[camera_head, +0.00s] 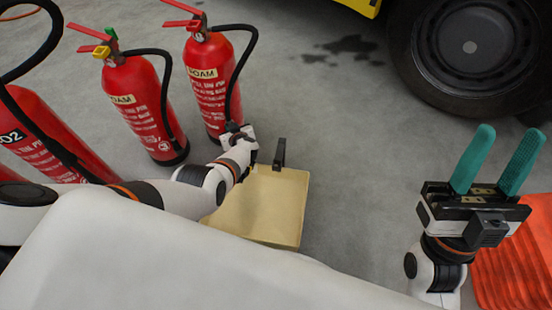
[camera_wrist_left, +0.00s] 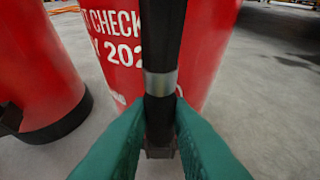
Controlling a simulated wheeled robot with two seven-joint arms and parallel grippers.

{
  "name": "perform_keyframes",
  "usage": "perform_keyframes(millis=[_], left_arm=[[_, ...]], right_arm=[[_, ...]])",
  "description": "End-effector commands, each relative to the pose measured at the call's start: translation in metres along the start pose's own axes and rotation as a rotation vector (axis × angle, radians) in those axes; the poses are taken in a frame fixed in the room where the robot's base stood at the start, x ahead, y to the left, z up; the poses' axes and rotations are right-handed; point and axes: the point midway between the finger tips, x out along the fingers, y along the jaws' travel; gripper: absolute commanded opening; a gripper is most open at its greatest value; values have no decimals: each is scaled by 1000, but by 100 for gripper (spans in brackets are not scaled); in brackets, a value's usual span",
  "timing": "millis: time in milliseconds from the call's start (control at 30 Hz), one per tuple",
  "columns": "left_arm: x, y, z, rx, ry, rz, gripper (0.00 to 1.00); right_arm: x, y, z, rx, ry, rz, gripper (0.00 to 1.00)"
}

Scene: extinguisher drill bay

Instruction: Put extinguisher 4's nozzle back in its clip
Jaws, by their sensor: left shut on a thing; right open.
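The rightmost red FOAM extinguisher (camera_head: 208,80) stands upright at the back; no number is readable. Its black hose (camera_head: 247,50) loops from the top down its right side to my left gripper (camera_head: 238,130). In the left wrist view my left gripper (camera_wrist_left: 160,115) is shut on the black nozzle (camera_wrist_left: 160,85), below its silver band, upright in front of the extinguisher body (camera_wrist_left: 115,40). Whether the nozzle sits in a clip is hidden by the nozzle and fingers. My right gripper (camera_head: 494,165) is open and empty, far to the right.
Another FOAM extinguisher (camera_head: 140,105) and a CO2 one (camera_head: 45,140) stand to the left. A beige tray (camera_head: 280,205) lies below my left wrist, with a black upright piece (camera_head: 280,153). An orange mat (camera_head: 505,265) is beside my right arm. A vehicle wheel (camera_head: 470,48) is at upper right.

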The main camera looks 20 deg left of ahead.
Motion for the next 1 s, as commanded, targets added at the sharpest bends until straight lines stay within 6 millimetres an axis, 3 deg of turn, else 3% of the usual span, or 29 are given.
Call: perform_keyframes(millis=[433,467,600,1000], left_arm=[[0,0,0,0,0,0,0],[0,0,0,0,-1,0,23],[0,0,0,0,0,0,44],[-8,0,2,1,1,0,44]], right_arm=[[0,0,0,0,0,0,44],[0,0,0,0,0,0,44],[0,0,0,0,0,0,44],[9,0,4,0,0,0,44]])
